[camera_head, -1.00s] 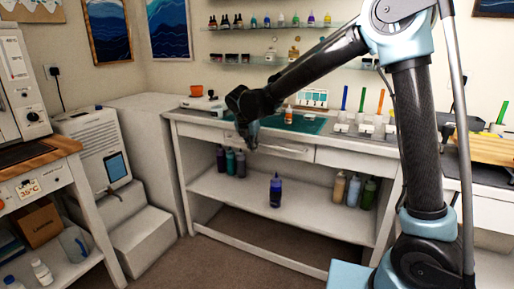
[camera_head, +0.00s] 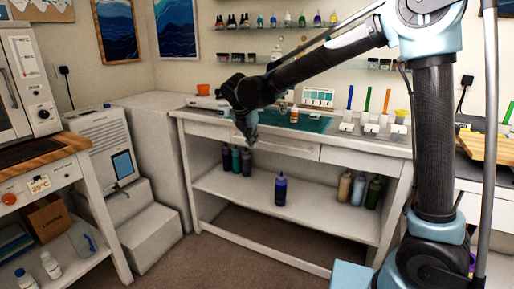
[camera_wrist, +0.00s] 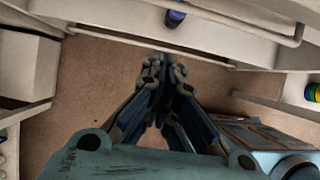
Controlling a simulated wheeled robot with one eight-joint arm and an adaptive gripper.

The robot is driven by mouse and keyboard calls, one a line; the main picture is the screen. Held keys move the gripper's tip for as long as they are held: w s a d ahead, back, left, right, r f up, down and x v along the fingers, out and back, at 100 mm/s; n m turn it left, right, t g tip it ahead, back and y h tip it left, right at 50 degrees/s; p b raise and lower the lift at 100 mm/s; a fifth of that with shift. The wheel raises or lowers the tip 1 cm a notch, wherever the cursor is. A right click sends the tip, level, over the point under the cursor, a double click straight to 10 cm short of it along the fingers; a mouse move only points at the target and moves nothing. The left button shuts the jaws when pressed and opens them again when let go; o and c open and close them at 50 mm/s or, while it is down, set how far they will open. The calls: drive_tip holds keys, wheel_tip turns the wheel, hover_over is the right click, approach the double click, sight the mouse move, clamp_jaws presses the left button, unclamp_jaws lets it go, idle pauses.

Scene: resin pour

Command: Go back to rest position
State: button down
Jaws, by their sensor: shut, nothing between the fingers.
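My gripper (camera_head: 249,137) hangs in front of the white workbench (camera_head: 340,154), just below the level of its top, at the end of my raised arm. In the wrist view my gripper (camera_wrist: 166,85) has its fingers drawn together with nothing between them. Below it lies brown floor (camera_wrist: 100,80). A blue-purple bottle (camera_head: 281,190) stands upright alone on the bench's lower shelf, apart from my gripper. Part of a bottle (camera_wrist: 175,17) also shows at the top of the wrist view.
Several dark bottles (camera_head: 236,160) stand at the shelf's left, others (camera_head: 358,189) at its right. A green mat (camera_head: 300,122) and colored-handled tools (camera_head: 367,103) are on the benchtop. A white appliance (camera_head: 105,150) and side bench (camera_head: 35,165) stand left. Floor in front is clear.

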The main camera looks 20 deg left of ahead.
drive_tip(key=shift+v, duration=2.1)
drive_tip(key=w+d+m, duration=0.1)
drive_tip(key=d+m, duration=0.4)
drive_tip(key=d, duration=0.6)
drive_tip(key=w+d+m+g, duration=0.1)
drive_tip(key=d+m, duration=0.4)
drive_tip(key=d, duration=0.7)
drive_tip(key=w+d+m+g, duration=0.1)
drive_tip(key=w+d+m, duration=0.2)
drive_tip(key=d, duration=0.9)
drive_tip(key=shift+d+m+h, duration=0.2)
drive_tip(key=shift+m+h, duration=0.2)
drive_tip(key=shift+m, duration=0.7)
drive_tip(key=s+d+f+m, duration=0.7)
drive_tip(key=s+d+m, duration=0.2)
drive_tip(key=d+m, duration=0.1)
drive_tip(key=s+d+f+m+g+y, duration=0.1)
drive_tip(key=s+d+f+m, duration=0.6)
drive_tip(key=d, duration=0.5)
drive_tip(key=s+m, duration=0.1)
drive_tip(key=m, duration=0.1)
drive_tip(key=shift+s+f+m, duration=0.3)
drive_tip(key=shift+s+m, duration=0.1)
drive_tip(key=shift+d, duration=0.15)
